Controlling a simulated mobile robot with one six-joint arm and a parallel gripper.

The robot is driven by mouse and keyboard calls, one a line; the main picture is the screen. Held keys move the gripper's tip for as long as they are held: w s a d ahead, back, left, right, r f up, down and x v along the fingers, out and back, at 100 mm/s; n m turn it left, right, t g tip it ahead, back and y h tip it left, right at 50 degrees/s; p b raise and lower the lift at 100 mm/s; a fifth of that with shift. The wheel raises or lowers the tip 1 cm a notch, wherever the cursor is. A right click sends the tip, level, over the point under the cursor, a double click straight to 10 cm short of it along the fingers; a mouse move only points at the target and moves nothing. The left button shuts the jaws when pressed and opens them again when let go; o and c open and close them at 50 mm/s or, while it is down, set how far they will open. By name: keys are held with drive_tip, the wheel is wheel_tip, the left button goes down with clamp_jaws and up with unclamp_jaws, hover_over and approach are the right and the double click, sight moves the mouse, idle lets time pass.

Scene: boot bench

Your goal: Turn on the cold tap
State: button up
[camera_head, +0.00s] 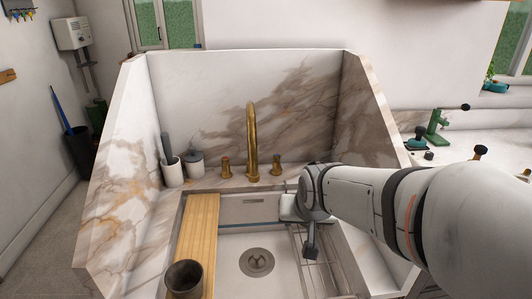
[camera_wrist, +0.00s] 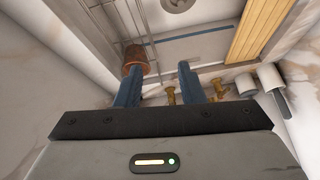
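A brass spout (camera_head: 252,140) stands at the back of the sink between two brass tap handles. The left handle (camera_head: 226,167) shows a reddish mark; the right handle (camera_head: 276,165) shows none that I can make out. My gripper (camera_wrist: 158,78) is open, its two blue fingers apart with nothing visibly between them. In the head view it is over the right rear of the sink, in front of and right of the right handle, mostly hidden by my arm. Brass fittings (camera_wrist: 171,95) show beyond the fingers in the wrist view, partly covered by the gripper.
A wooden board (camera_head: 198,235) lies across the sink's left side with a dark cup (camera_head: 184,277) on it. A wire rack (camera_head: 318,265) is at the right. A rust-brown cylindrical object (camera_wrist: 135,58) appears beside one finger. Marble walls (camera_head: 245,90) enclose the back and sides.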

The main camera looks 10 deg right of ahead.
drive_tip(key=w+f+m+t+b, duration=0.1)
drive_tip(key=w+f+t+b, duration=0.2)
drive_tip(key=w, duration=0.5)
drive_tip(key=w+f+m+t+b, duration=0.2)
drive_tip(key=w+f, duration=0.1)
drive_tip(key=w, duration=0.6)
drive_tip(key=m+t+h+b, duration=0.2)
drive_tip(key=m+t+b, duration=0.1)
drive_tip(key=t+b, duration=0.35)
approach(280, 165)
drive_tip(key=w, duration=0.7)
drive_tip(key=w+d, duration=0.1)
drive_tip(key=w, duration=0.1)
drive_tip(key=shift+w+f+p, duration=0.35)
drive_tip(key=shift+w+p, duration=0.05)
drive_tip(key=shift+c, duration=0.5)
clamp_jaws()
